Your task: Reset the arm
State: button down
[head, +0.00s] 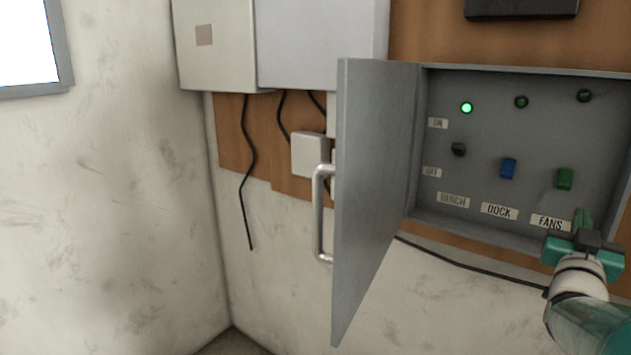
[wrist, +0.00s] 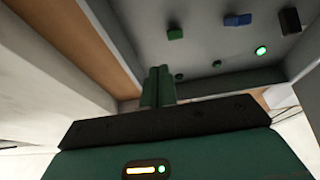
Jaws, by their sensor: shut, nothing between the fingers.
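My gripper (head: 582,222) is at the lower right in the head view, in front of the open panel box, just below the green switch (head: 565,178) and beside the FANS label (head: 550,222). Its green fingers are together and empty. In the wrist view the closed fingers (wrist: 157,86) point toward the panel. The panel also carries a blue switch (head: 508,168) over the DOCK label and a black switch (head: 459,149) at the left. The lamp (head: 466,107) above the black switch glows green; the other two lamps are dark. I cannot tell whether the fingers touch anything.
The grey box door (head: 375,190) stands open to the left with a metal handle (head: 319,215). Pale wall boxes (head: 320,45) and hanging black cables (head: 246,170) are farther left. Free room lies in front of the left wall (head: 110,190).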

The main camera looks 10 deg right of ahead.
jog(key=w+a+f+n+g+y, duration=0.1)
jog(key=w+a+f+n+y, duration=0.2)
jog(key=a, duration=0.5)
jog(key=w+a+f+y, duration=0.1)
jog(key=a+f+y, duration=0.2)
jog(key=a+y, duration=0.3)
jog(key=w+a+f+n+g+y, duration=0.1)
jog(key=w+a+f+n+y, duration=0.15)
jog(key=a, duration=0.65)
jog(key=s+a+f+n+g+y, duration=0.2)
jog(key=s+a+f+g, duration=0.1)
jog(key=s+a+f, duration=0.2)
jog(key=s+a+f+n+g+y, duration=0.2)
jog(key=s+a+f+g+y, duration=0.1)
jog(key=s+a, duration=0.7)
jog(key=a+f+g, duration=0.1)
jog(key=a, duration=0.2)
jog(key=shift+s+a+f, duration=0.25)
jog(key=shift+a+f, duration=0.1)
jog(key=shift+f, duration=0.05)
